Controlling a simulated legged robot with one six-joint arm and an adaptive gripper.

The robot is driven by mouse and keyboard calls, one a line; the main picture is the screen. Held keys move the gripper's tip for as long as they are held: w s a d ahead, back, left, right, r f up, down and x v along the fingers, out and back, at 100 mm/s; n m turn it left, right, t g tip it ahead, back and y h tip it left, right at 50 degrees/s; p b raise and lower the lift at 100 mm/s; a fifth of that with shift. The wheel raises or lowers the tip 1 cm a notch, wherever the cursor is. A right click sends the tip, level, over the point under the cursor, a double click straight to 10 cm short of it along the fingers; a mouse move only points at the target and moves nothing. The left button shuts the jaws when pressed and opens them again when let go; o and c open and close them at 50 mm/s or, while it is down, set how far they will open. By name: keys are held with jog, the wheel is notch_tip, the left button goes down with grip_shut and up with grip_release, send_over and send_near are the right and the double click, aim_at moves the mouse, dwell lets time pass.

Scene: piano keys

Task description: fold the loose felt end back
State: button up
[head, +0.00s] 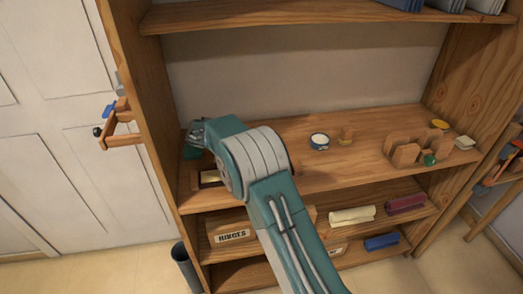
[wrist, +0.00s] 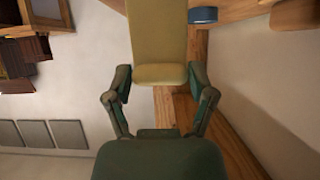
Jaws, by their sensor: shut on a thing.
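A broad olive-yellow strip (wrist: 160,40), which looks like the felt, runs up from between my fingers in the wrist view. Its near end has a paler, rounded face between the fingertips. My gripper (wrist: 159,80) is shut on this strip, with one finger at each side. In the head view my gripper (head: 194,140) is at the left end of the middle shelf, mostly hidden by my arm. A pale yellow piece (head: 210,176) shows below it at the shelf's front left. Whether it is the same strip, and where the loose end lies, I cannot tell.
The wooden middle shelf (head: 350,171) holds a round blue-and-white tin (head: 319,141), a small wooden piece (head: 346,135) and a slotted wooden rack (head: 405,153). A HINGES box (head: 232,235) and cloth rolls sit below. The shelf's left upright (head: 143,110) stands close to my gripper.

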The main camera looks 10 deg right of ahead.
jog(key=shift+a+f, duration=0.25)
jog(key=shift+a, duration=0.4)
jog(key=shift+a+f, duration=0.2)
jog(key=shift+a, duration=0.45)
jog(key=shift+a+f, duration=0.25)
jog(key=shift+a, duration=0.4)
jog(key=shift+d, duration=0.1)
jog(key=shift+f, duration=0.1)
jog(key=o, duration=1.3)
jog(key=shift+w, duration=0.1)
jog(key=shift+c, duration=0.2)
notch_tip(320, 180, up, 10)
